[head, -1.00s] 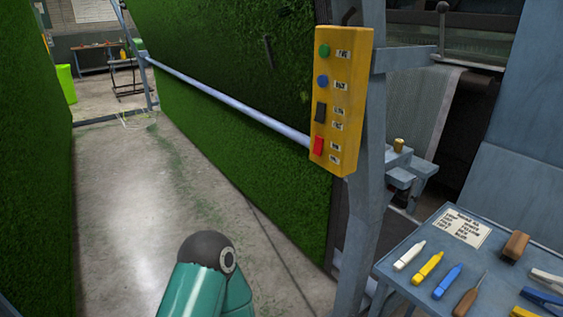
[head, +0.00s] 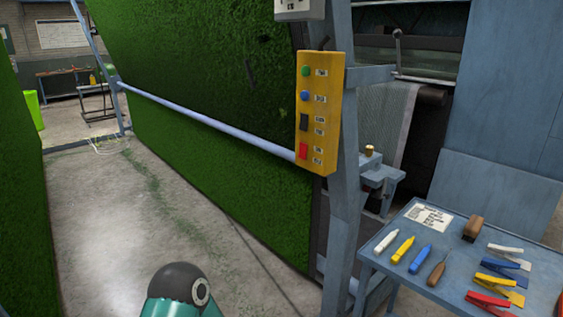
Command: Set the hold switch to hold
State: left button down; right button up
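A yellow control box (head: 318,115) is fixed to a blue-grey post right of centre in the head view. Neither gripper is in view. A teal link of my arm with a dark rounded joint shows at the bottom, well below and left of the box.
A blue-grey table (head: 382,240) at lower right holds markers, a wooden-handled tool, a brown block, clamps and a paper sheet (head: 424,217). A pale rail (head: 200,120) crosses the hanging green turf (head: 200,55).

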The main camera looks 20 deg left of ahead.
aim_at(303, 154)
jog(key=z, duration=0.15)
jog(key=i, duration=0.95)
jog(key=u, duration=0.1)
